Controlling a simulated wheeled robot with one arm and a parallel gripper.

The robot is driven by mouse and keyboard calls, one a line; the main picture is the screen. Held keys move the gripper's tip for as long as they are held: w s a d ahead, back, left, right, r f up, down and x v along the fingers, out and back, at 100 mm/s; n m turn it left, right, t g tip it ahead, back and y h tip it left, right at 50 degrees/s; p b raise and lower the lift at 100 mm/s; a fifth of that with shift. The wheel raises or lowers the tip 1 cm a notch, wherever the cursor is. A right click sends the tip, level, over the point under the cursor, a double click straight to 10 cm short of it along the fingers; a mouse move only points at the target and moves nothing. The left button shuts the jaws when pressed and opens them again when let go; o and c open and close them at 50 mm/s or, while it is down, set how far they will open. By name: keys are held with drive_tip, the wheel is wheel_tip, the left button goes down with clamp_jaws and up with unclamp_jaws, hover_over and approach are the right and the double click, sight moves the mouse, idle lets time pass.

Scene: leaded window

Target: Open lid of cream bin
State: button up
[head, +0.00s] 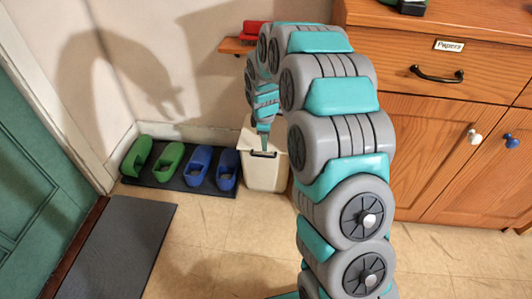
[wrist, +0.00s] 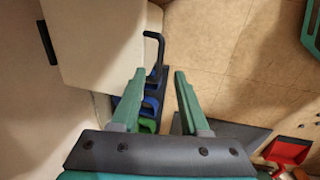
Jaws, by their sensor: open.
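The cream bin (head: 265,174) stands on the floor against the wall, left of the wooden cabinet. Its lid (head: 250,137) shows at the top, partly behind my gripper; I cannot tell how far it is raised. In the wrist view, a cream panel of the bin (wrist: 100,45) fills the upper left, and a black hooked handle (wrist: 155,42) sticks out at its right edge. My gripper (head: 264,145) is at the top of the bin. In the wrist view, my gripper (wrist: 156,84) is open, with the handle's end just beyond the fingertips and nothing clearly between them.
Green shoes (head: 168,162) and blue shoes (head: 200,165) stand on a dark mat left of the bin. A small wooden shelf (head: 232,46) with a red object is above it. The wooden cabinet (head: 450,150) is at the right. The floor in front is clear.

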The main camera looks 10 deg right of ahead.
sight(266, 157)
drive_tip(key=shift+w+d+f, duration=0.1)
drive_tip(key=shift+w+f, duration=0.15)
drive_tip(key=shift+f, duration=1)
drive_tip(key=shift+w+d+f, duration=0.1)
drive_tip(key=shift+w+f, duration=0.1)
drive_tip(key=shift+f, duration=1.1)
drive_tip(key=shift+w+d+f, duration=0.1)
drive_tip(key=shift+w+f, duration=0.15)
drive_tip(key=shift+f, duration=1)
drive_tip(key=shift+c, duration=0.4)
clamp_jaws()
